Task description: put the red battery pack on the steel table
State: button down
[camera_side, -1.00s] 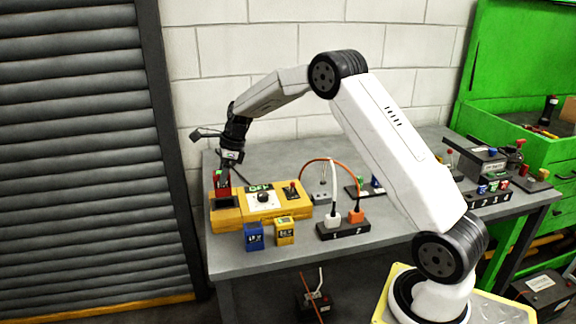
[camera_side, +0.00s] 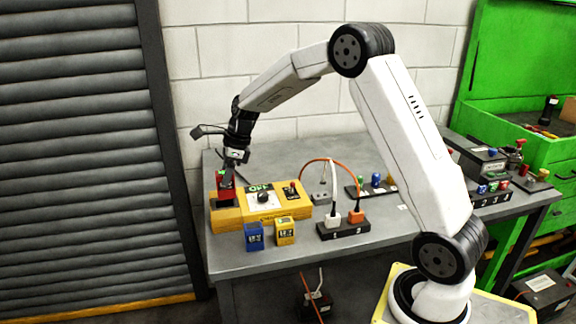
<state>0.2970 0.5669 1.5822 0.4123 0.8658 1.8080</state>
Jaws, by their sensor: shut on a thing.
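The red battery pack (camera_side: 226,192) is at the left end of the yellow box (camera_side: 262,214), just above or behind a dark recess in its top. I cannot tell whether it still touches the box. My gripper (camera_side: 227,180) points down and is shut on the red pack, partly hiding its top. The grey steel table (camera_side: 300,255) carries the yellow box, and its front strip shows bare metal.
A blue pack (camera_side: 254,236) and a yellow pack (camera_side: 285,231) stand in front of the box. A black strip (camera_side: 343,230) with white and orange plugs is to their right, its orange cable arching behind. The front right tabletop is clear.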

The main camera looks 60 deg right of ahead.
jog(key=s+a+r, duration=0.1)
jog(key=s+a, duration=0.3)
jog(key=s, duration=0.5)
jog(key=s+a+r, duration=0.1)
jog(key=s+a, duration=0.4)
jog(key=s, duration=0.4)
jog(key=shift+s+r, duration=0.15)
jog(key=shift+s, duration=0.15)
jog(key=shift+w, duration=0.1)
jog(key=w+f, duration=0.9)
jog(key=w, duration=0.4)
jog(key=shift+w+d+f, duration=0.15)
jog(key=shift+w+d, duration=0.05)
jog(key=shift+d, duration=0.1)
